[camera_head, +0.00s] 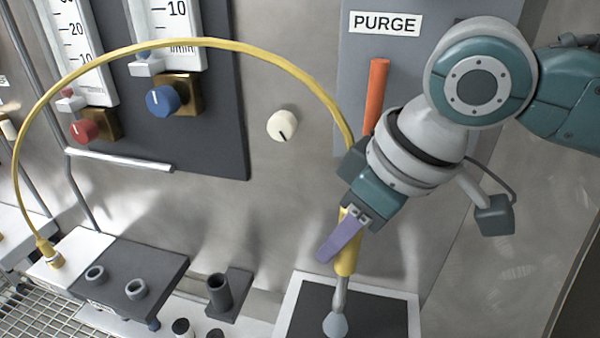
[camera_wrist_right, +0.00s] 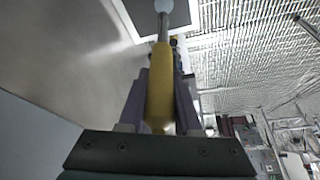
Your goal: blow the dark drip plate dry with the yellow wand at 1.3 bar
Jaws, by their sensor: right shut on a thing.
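My right gripper (camera_head: 342,240) is shut on the yellow wand (camera_head: 346,258), which has a metal tube and a pale rounded tip pointing down. In the right wrist view the wand (camera_wrist_right: 159,85) lies between the purple fingers of the gripper (camera_wrist_right: 160,100). The dark drip plate (camera_head: 375,312) lies in a white frame (camera_head: 413,318) at the bottom of the head view, and the wand's tip is over it. I cannot tell the gap between them. A yellow hose (camera_head: 190,42) arches from the wand to a fitting at the left. My left gripper is not in view.
On the wall are a blue knob (camera_head: 162,101), a red knob (camera_head: 84,131), a cream knob (camera_head: 283,125), two scaled gauges and an orange lever (camera_head: 376,95) under a PURGE label (camera_head: 385,23). A dark block with two rings (camera_head: 130,275) and a dark cup holder (camera_head: 229,292) stand left of the plate.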

